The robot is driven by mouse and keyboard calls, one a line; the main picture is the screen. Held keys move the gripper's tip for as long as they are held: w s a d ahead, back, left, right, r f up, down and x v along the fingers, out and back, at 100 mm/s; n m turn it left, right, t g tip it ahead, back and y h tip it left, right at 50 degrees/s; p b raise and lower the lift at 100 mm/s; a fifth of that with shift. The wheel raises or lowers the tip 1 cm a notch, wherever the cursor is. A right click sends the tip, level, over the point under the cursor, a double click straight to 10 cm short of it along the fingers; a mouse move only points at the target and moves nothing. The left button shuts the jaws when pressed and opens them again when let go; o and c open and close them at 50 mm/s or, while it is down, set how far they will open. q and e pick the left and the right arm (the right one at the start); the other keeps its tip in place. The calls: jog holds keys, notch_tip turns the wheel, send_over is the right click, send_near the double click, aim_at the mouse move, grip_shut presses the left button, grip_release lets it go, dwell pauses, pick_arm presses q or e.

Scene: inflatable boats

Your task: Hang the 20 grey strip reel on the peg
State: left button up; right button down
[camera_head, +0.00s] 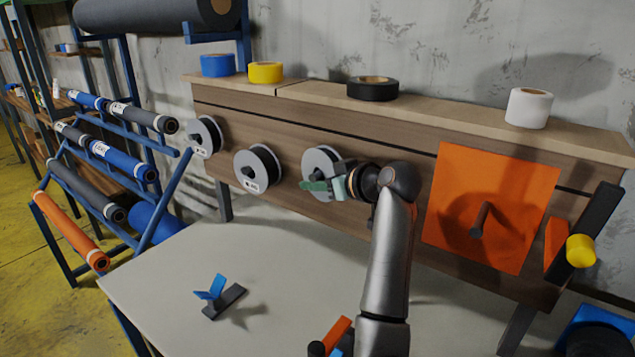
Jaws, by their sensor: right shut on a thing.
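Three reels with light grey faces and dark rims hang in a row on the wooden board: a left reel (206,137), a middle reel (258,169) and a right reel (319,160). The left and middle ones show small white labels, too small to read surely. My right gripper (325,186) is at the right reel, shut on it, and its fingers cover the lower part of that reel. Any label there is hidden. A bare peg (480,219) sticks out of the orange square panel (503,186) to the right. My left gripper is out of view.
Blue (218,66), yellow (265,72), black (372,89) and white (529,108) tape rolls stand on the ledge. A blue-and-black tool (222,296) lies on the pale table (180,270). Orange and blue items lie at the front edge beside my arm. A rack of fabric rolls stands left.

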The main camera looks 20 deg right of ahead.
jog(key=c, duration=0.5)
grip_release()
jog(key=shift+s, duration=0.1)
jog(key=v, duration=1.2)
jog(key=shift+s+r+b, duration=0.1)
jog(key=shift+r+b, duration=0.1)
jog(key=shift+b, duration=0.2)
